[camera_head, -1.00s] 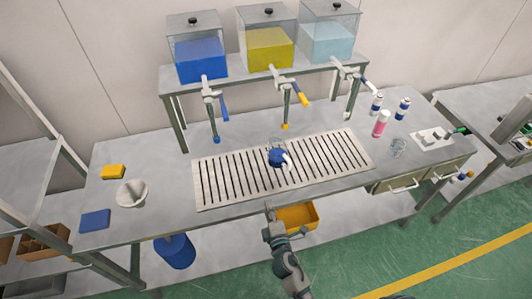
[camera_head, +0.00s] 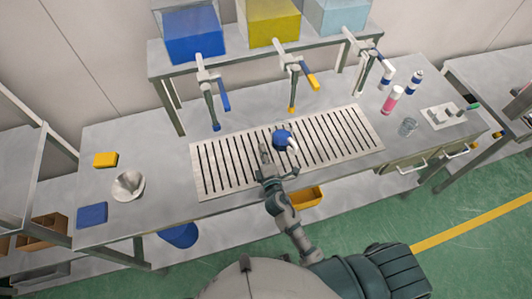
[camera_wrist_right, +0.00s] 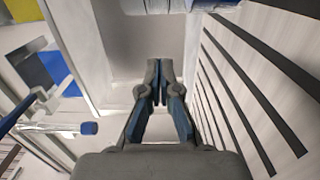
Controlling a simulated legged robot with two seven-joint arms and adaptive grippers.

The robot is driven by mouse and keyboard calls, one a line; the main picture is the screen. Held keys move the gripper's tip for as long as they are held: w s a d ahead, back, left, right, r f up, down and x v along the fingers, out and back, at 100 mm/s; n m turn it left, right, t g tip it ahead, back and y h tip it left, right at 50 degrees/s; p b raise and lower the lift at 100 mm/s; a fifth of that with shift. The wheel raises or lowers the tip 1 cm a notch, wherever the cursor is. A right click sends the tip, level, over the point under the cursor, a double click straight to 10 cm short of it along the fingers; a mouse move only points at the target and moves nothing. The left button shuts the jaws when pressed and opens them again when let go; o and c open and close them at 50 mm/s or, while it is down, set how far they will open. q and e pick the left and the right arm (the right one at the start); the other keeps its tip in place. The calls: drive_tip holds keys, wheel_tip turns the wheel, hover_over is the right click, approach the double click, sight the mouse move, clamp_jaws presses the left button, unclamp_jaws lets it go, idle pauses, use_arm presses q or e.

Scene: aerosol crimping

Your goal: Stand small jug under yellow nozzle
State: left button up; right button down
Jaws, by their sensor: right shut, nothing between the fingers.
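The small jug (camera_head: 282,138) is blue with a white handle and stands on the slotted drip grate (camera_head: 197,185). The yellow nozzle (camera_head: 292,105) hangs from the middle tap above and behind it; I cannot tell whether the jug is directly below. My right gripper (camera_head: 265,152) is over the grate, just left of the jug and apart from it. My left gripper is not in view.
The blue nozzle (camera_head: 216,126) hangs at the left, another tap at the right. A funnel (camera_head: 128,186), yellow block (camera_head: 105,160) and blue block (camera_head: 92,215) lie on the left bench. A pink bottle (camera_head: 391,100) and glass beaker (camera_head: 408,127) stand at the right.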

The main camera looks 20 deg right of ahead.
sight(277, 142)
drive_tip(key=w, duration=0.6)
drive_tip(key=shift+a+f, duration=0.1)
drive_tip(key=shift+a, duration=0.1)
drive_tip(key=s+d, duration=0.1)
drive_tip(key=d+p, duration=0.1)
drive_tip(key=d, duration=0.1)
drive_tip(key=shift+s, duration=0.35)
drive_tip(key=shift+s+d, duration=0.15)
drive_tip(key=shift+d, duration=0.35)
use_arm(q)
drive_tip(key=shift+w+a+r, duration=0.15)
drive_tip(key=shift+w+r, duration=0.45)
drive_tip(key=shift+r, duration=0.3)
use_arm(e)
drive_tip(key=shift+d, duration=0.1)
drive_tip(key=shift+s+d+p, duration=0.25)
drive_tip(key=shift+d, duration=0.25)
drive_tip(key=shift+s+d+p, duration=0.2)
drive_tip(key=shift+d, duration=0.25)
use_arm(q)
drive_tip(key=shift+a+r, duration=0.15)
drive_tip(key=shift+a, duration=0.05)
use_arm(e)
drive_tip(key=shift+d, duration=0.1)
drive_tip(key=shift+d, duration=0.1)
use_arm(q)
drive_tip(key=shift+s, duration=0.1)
use_arm(e)
drive_tip(key=shift+w+f, duration=0.1)
drive_tip(key=shift+w, duration=0.1)
